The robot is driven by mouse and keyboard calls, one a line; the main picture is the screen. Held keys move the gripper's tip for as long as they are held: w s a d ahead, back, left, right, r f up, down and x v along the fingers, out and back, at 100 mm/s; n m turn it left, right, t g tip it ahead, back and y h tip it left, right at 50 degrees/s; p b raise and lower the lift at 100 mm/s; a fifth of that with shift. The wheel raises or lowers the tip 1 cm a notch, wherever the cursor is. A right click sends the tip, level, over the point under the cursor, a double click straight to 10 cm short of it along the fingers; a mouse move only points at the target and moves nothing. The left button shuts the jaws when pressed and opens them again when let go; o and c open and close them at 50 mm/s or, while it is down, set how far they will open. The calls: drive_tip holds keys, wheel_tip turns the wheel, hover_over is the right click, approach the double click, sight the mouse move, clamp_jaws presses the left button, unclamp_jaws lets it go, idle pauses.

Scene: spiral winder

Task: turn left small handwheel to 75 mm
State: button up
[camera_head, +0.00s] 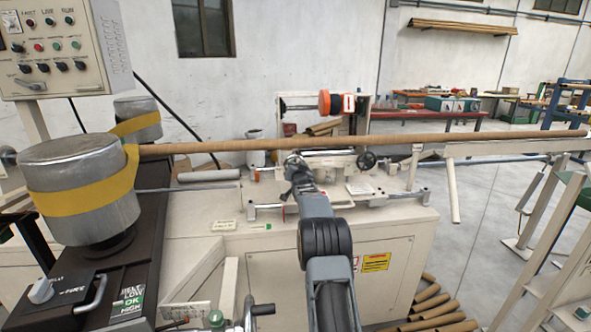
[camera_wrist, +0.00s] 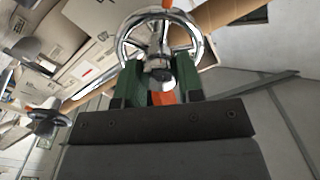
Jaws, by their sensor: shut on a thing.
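My gripper (camera_wrist: 160,85) has two green fingers, closed at the near lower side of a chrome handwheel (camera_wrist: 198,36) in the wrist view. Something orange and a bright metal piece show between the fingers. The fingers hide the exact spot of the grip. In the head view my gripper (camera_head: 294,165) is at the middle of the winder's bench, in front of the brown tube. There my arm hides most of the left small handwheel. No 75 mm reading is legible in either view.
A second handwheel (camera_head: 367,160) stands to the right; a small wheel (camera_wrist: 45,122) shows at left in the wrist view. The long brown tube (camera_head: 240,145) runs across just behind my gripper. A metal drum with a yellow band (camera_head: 75,195) stands at left.

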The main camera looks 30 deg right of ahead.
drive_tip(key=shift+m, duration=1.8)
drive_tip(key=o, duration=0.9)
drive_tip(key=b+v, duration=0.2)
drive_tip(key=v, duration=1.1)
drive_tip(key=shift+s+a, duration=0.15)
drive_tip(key=shift+s, duration=0.2)
drive_tip(key=shift+f, duration=0.1)
